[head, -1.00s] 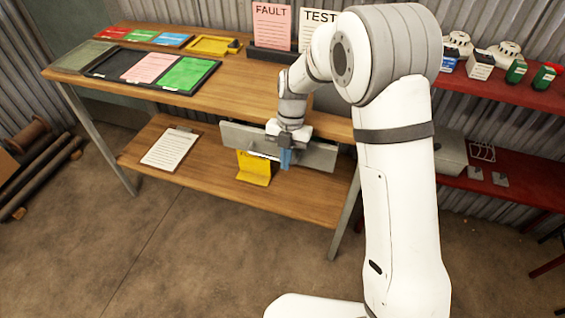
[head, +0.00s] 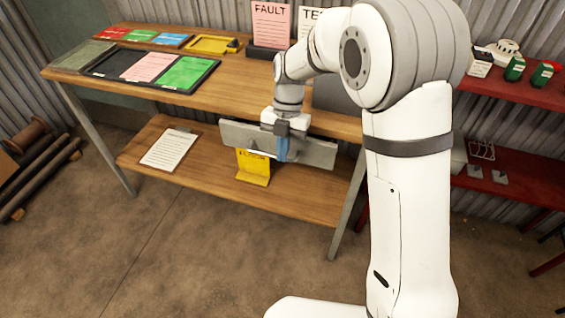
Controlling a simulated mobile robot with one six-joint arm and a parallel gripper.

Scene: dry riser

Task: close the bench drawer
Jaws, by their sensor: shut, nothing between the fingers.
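The bench drawer shows as a long grey front panel (head: 237,135) under the edge of the wooden bench top (head: 245,95). The panel looks close to the bench's front edge; I cannot tell if a gap is left behind it. My gripper (head: 282,158) points down in front of the middle of the panel. Its blue fingers are together and empty. It appears to be at or against the panel, but contact cannot be made out. My gripper hides the middle of the panel and any handle there.
A yellow stand (head: 254,170) and a clipboard (head: 169,150) are on the lower shelf (head: 215,180). Trays with coloured cards (head: 187,73) lie on the bench top. A red shelf unit (head: 520,92) stands at the right. The floor in front is clear.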

